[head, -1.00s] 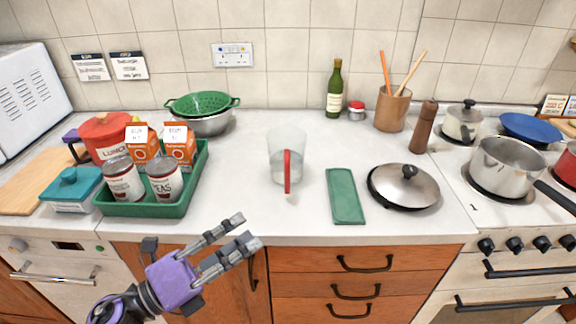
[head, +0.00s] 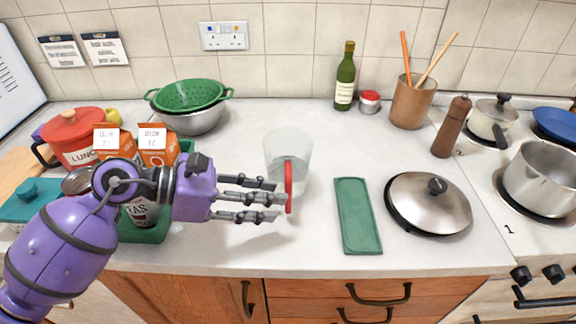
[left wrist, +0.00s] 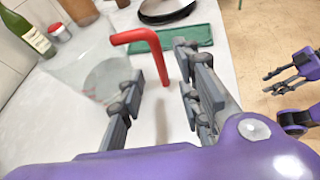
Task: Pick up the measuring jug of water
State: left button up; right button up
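The measuring jug (head: 284,147) is clear, with water low inside and a red handle (head: 289,186) facing the counter's front. It stands upright on the counter. My left gripper (head: 280,200) reaches in from the left at the handle. In the left wrist view its fingers (left wrist: 160,78) are apart, with the red handle (left wrist: 146,38) between them. I see no clear contact, and the jug body (left wrist: 90,68) is beside the left finger. My right gripper (left wrist: 280,78) shows only in the left wrist view, at the right over the floor, open and empty.
A green tray (head: 187,146) with cartons and tins is behind my left arm. A colander in a bowl (head: 195,118) stands behind. Counter around the jug is clear.

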pick_arm(q)
jog(key=p+x, duration=0.1)
jog(key=x, duration=0.3)
jog(key=shift+d, duration=0.35)
jog(key=shift+w+d+f, duration=0.1)
jog(key=shift+d+f, duration=0.1)
jog(key=shift+f, duration=0.05)
grip_shut()
pick_arm(e)
jog(key=shift+w+r, duration=0.5)
jog(key=shift+r, duration=0.3)
pick_arm(q)
jog(key=shift+r, duration=0.1)
